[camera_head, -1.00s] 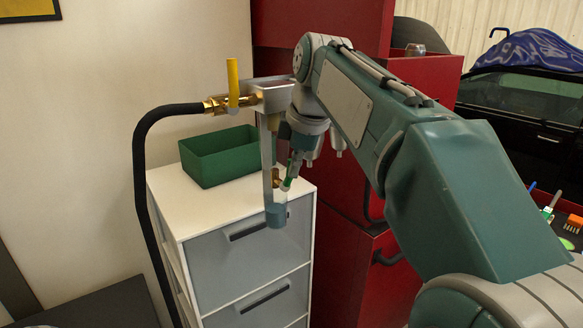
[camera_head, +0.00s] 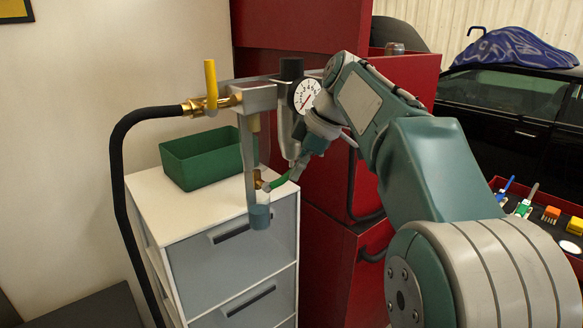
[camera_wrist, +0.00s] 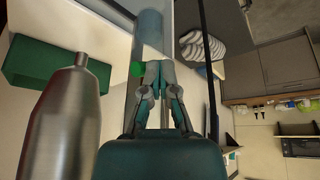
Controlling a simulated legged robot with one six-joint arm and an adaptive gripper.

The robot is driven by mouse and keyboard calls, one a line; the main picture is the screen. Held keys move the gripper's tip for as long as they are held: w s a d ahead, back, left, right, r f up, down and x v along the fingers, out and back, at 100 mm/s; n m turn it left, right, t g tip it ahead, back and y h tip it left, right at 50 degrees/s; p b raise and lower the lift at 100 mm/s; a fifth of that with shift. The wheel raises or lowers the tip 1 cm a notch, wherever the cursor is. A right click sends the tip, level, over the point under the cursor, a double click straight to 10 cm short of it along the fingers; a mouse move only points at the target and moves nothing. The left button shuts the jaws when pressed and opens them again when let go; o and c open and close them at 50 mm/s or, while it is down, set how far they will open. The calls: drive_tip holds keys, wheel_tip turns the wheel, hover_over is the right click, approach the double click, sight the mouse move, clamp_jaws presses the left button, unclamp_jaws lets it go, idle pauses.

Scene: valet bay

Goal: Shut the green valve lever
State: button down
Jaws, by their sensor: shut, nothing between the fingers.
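The green valve lever (camera_head: 280,182) sticks out to the right and slightly up from a small brass valve (camera_head: 258,180) on the hanging pipe. In the wrist view only a green end of it (camera_wrist: 136,69) shows, just left of my fingertips. My gripper (camera_wrist: 159,66) is shut with nothing held. Its fingertips are close beside the green lever; I cannot tell whether they touch. In the head view my gripper (camera_head: 296,172) is small and partly merges with the lever and the pipework behind.
A yellow lever (camera_head: 210,84) stands upright on a brass fitting with a black hose (camera_head: 122,150). A pressure gauge (camera_head: 306,95) and a metal cylinder (camera_wrist: 66,125) are near my wrist. A green bin (camera_head: 203,158) sits on the white drawer cabinet (camera_head: 150,202). Red cabinets stand behind.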

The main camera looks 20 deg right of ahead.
drive_tip(key=shift+d+f, duration=0.15)
drive_tip(key=shift+f, duration=0.05)
drive_tip(key=shift+s+a+f, duration=0.2)
drive_tip(key=shift+s+a, duration=0.05)
drive_tip(key=shift+a, duration=0.5)
drive_tip(key=v, duration=1.1)
drive_tip(key=shift+r, duration=0.35)
